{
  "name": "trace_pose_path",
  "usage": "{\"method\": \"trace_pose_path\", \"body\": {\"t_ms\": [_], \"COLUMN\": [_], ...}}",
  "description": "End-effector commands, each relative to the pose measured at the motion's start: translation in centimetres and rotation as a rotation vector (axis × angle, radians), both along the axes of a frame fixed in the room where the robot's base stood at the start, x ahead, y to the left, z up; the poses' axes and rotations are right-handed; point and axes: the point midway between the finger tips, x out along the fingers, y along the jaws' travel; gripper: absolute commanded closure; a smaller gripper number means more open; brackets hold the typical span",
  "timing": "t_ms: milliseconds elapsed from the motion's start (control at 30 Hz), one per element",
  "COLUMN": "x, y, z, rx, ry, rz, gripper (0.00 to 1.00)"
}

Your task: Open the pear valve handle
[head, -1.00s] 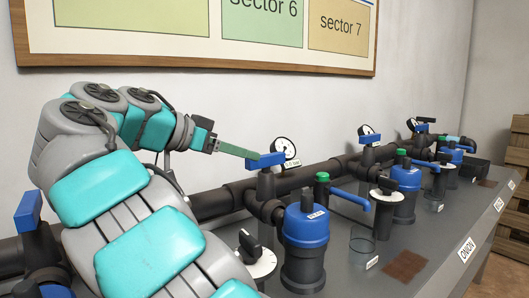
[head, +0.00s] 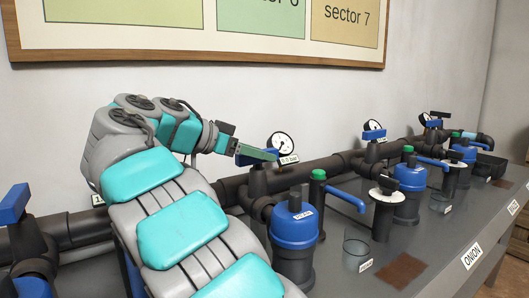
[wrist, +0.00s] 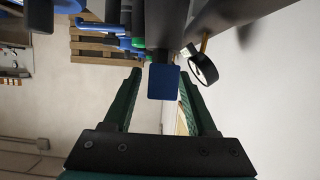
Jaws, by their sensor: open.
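A blue valve handle (head: 243,160) sits on top of a dark valve body (head: 257,182) on the black pipe. No label reading "pear" is legible on it. My gripper (head: 258,153) is at this handle, and its green finger covers part of it in the head view. In the wrist view, my gripper (wrist: 160,76) is open, with one green finger on each side of the blue handle (wrist: 164,82). Gaps show between the handle and both fingers there. The far side of the handle is hidden.
A round gauge (head: 282,144) stands just behind the handle and shows as a dark disc (wrist: 203,69) near the right finger. A blue-topped filter (head: 294,228) and a green-capped tap (head: 319,175) stand in front on the grey bench (head: 420,235). More valves (head: 373,134) continue rightward.

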Motion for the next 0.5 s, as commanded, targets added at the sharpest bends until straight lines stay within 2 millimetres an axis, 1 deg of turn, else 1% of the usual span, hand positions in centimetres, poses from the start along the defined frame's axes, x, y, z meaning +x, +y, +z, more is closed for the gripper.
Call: {"method": "trace_pose_path", "body": {"t_ms": [133, 500], "x": [-0.03, -0.03], "y": [-0.01, -0.04], "z": [0.01, 0.01], "rx": [0.0, 0.0], "ry": [0.0, 0.0], "rz": [0.0, 0.0], "gripper": [0.44, 0.85]}}
